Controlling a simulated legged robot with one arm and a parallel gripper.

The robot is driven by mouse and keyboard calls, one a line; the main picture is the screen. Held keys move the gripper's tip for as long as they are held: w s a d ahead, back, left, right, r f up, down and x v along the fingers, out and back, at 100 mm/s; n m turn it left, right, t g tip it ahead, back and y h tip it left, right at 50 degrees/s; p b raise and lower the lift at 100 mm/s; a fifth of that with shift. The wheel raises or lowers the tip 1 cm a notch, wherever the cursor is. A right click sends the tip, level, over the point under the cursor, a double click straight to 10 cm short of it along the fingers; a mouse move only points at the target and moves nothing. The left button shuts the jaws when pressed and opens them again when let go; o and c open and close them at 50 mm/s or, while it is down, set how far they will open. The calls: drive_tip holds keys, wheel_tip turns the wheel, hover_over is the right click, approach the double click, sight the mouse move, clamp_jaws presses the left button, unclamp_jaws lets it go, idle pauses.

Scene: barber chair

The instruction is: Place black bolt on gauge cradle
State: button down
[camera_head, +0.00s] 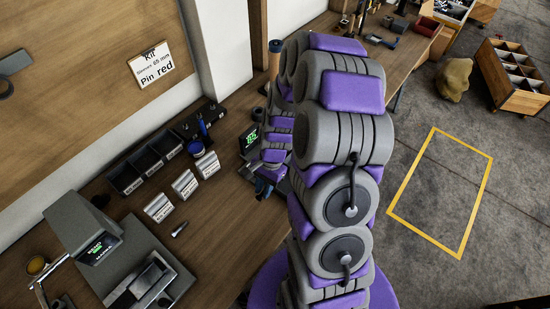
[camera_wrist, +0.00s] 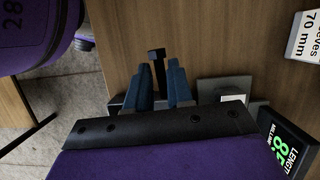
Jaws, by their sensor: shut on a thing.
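The black bolt (camera_wrist: 157,58) shows between the two blue fingers of my gripper (camera_wrist: 160,82) in the wrist view, its wide head beyond the fingertips. My gripper is shut on it. In the head view my gripper (camera_head: 264,187) is over the bench beside the gauge display (camera_head: 249,138); the bolt cannot be made out there. The gauge display also shows at the lower right of the wrist view (camera_wrist: 286,146), with green digits. Grey gauge parts (camera_wrist: 225,84) lie just right of the fingers. I cannot tell which part is the cradle, or whether the bolt touches it.
Black bins (camera_head: 147,163) and white labelled blocks (camera_head: 184,184) stand on the wooden bench (camera_head: 215,215), left of my arm in the head view. A small metal piece (camera_head: 180,229) lies near them. A grey machine with a screen (camera_head: 95,247) is at lower left.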

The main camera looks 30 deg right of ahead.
sight(248, 140)
drive_tip(key=d, duration=0.1)
drive_tip(key=w+d, duration=0.1)
drive_tip(key=shift+d+f+m, duration=0.3)
drive_tip(key=shift+f+m, duration=0.05)
drive_tip(key=shift+m, duration=0.05)
drive_tip(key=w, duration=0.2)
drive_tip(key=w+d+b, duration=0.1)
drive_tip(key=w, duration=0.4)
drive_tip(key=shift+w+d+f+b, duration=0.15)
drive_tip(key=shift+d+f+b, duration=0.05)
drive_tip(key=shift+f+b, duration=0.2)
drive_tip(key=w+d, duration=0.2)
drive_tip(key=w, duration=0.1)
drive_tip(key=w+d+b, duration=0.1)
drive_tip(key=w, duration=0.1)
drive_tip(key=shift+w+f, duration=0.15)
drive_tip(key=shift+f, duration=0.1)
drive_tip(key=shift+w+a, duration=0.2)
drive_tip(key=shift+w, duration=0.05)
drive_tip(key=shift+w+f, duration=0.1)
drive_tip(key=shift+f, duration=0.15)
drive_tip(key=x, duration=0.1)
drive_tip(key=b+x, duration=0.1)
drive_tip(key=shift+w+d+f, duration=0.15)
drive_tip(key=shift+f, duration=0.2)
drive_tip(key=shift+f+b, duration=0.25)
drive_tip(key=shift+b, duration=0.05)
drive_tip(key=shift+d+r, duration=0.1)
drive_tip(key=shift+d, duration=0.15)
